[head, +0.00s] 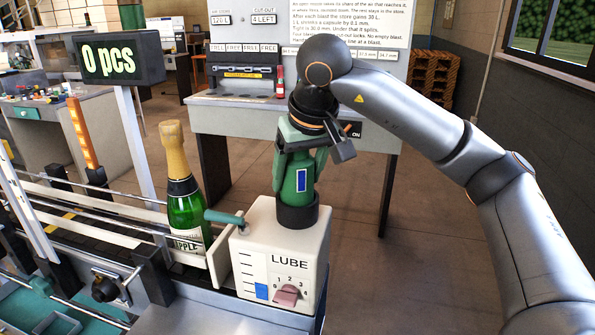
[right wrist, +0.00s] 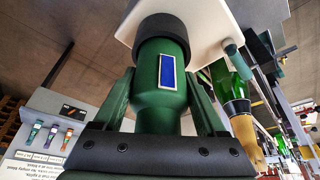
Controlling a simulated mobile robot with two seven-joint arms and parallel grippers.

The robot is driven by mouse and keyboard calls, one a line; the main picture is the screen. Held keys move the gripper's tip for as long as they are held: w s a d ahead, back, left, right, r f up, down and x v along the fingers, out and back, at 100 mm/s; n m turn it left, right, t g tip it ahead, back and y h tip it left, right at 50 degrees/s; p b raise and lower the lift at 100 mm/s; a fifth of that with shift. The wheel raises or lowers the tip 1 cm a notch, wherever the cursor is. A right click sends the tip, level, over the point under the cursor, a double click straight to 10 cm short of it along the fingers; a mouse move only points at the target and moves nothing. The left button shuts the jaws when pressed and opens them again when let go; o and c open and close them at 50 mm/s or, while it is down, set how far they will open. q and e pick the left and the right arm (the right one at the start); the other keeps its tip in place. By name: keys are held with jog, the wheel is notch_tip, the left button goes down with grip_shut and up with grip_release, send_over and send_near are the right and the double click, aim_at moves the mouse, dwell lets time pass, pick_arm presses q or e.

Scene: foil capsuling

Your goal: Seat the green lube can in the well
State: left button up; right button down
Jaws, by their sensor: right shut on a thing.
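The green lube can (head: 296,183) has a blue window on its side and stands upright over the white LUBE box (head: 262,262). Its lower end meets the dark round collar of the well (head: 297,215) on the box top. How deep it sits inside cannot be told. My right gripper (head: 300,163) points down and is shut on the can's upper body. In the right wrist view, the can (right wrist: 150,105) is between the green fingers, with the dark collar (right wrist: 162,36) around its end. My left gripper is not in view.
A green bottle (head: 187,215) with gold foil stands on the conveyor left of the box. A teal lever (head: 224,217) sticks out of the box's left side, and a pink knob (head: 286,295) is on its front. A panelled bench (head: 240,118) stands behind.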

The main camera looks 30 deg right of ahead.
jog(key=shift+f+b, duration=0.45)
jog(key=shift+f, duration=0.4)
jog(key=shift+s+f, duration=0.15)
jog(key=shift+f, duration=0.15)
jog(key=shift+c, duration=0.3)
grip_release()
jog(key=shift+a, duration=0.1)
jog(key=shift+o, duration=0.3)
jog(key=shift+r, duration=0.1)
jog(key=shift+s+r, duration=0.1)
jog(key=shift+r, duration=0.25)
jog(key=p+v, duration=0.2)
jog(key=v, duration=1)
jog(key=shift+r, duration=0.25)
